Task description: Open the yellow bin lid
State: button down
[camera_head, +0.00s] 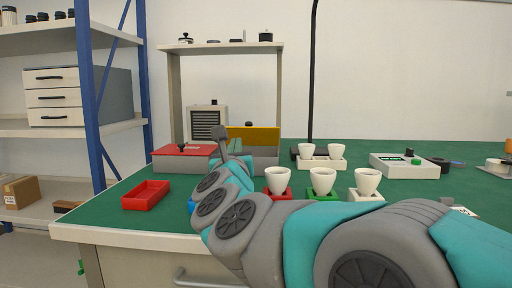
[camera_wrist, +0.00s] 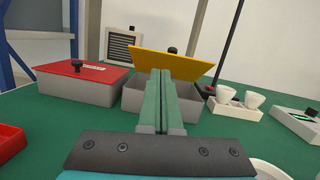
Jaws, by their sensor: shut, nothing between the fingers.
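The yellow bin lid (camera_wrist: 170,62) is raised and tilted up above its grey bin (camera_wrist: 133,96), with a dark knob at its top. The same yellow lid (camera_head: 254,137) stands up at the back of the grey bin (camera_head: 265,160) in the head view. My gripper (camera_wrist: 168,76) is shut and empty, its fingertips just in front of the lid's lower part. I cannot tell whether they touch it. In the head view my gripper (camera_head: 221,135) is in front of the bin and partly hides it.
A red-lidded grey bin (camera_head: 184,150) is closed, to the left. A red tray (camera_head: 146,195) lies at the front left. Several white cups on coloured bases stand right of my arm, such as one on a red base (camera_head: 278,193). A white tester box (camera_head: 404,165) is further right.

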aim_at(250, 130)
jog(key=shift+s+d+f+m+h, duration=0.3)
jog(key=shift+d+f+m+h, duration=0.05)
jog(key=shift+d+m+h, duration=0.15)
jog(key=shift+s+d+f+m+h, duration=0.3)
jog(key=shift+d+f+m+h, duration=0.1)
jog(key=shift+d+m, duration=0.1)
jog(key=shift+w+d+r, duration=0.1)
jog(key=w, duration=0.3)
jog(key=w+r, duration=0.1)
jog(key=w, duration=0.2)
jog(key=w+r, duration=0.1)
jog(key=w, duration=0.2)
jog(key=shift+w+d+p, duration=0.1)
jog(key=shift+w+p, duration=0.2)
jog(key=shift+p, duration=0.05)
jog(key=shift+r, duration=0.1)
